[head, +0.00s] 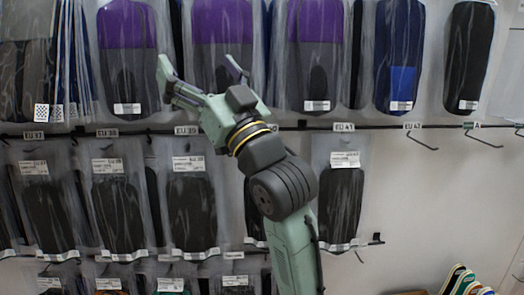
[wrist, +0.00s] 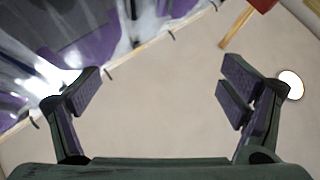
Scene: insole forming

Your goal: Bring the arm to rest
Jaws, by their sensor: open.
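My gripper (head: 202,82) is raised in front of a wall rack in the head view, with its fingers spread toward the upper row of hanging packs. In the wrist view my gripper (wrist: 160,95) is open, with nothing between its dark finger pads. Beyond the pads is a plain pale surface. My arm rises from the bottom of the head view and hides part of the lower row. I cannot tell from these frames whether a fingertip touches a pack.
Bagged insoles hang in rows, among them a purple and grey pack (head: 317,75) and a black pack (head: 469,55). A rail with size labels (head: 343,127) runs below the upper row. Bare hooks (head: 485,139) stick out at right. Bare wall (head: 440,210) lies at lower right.

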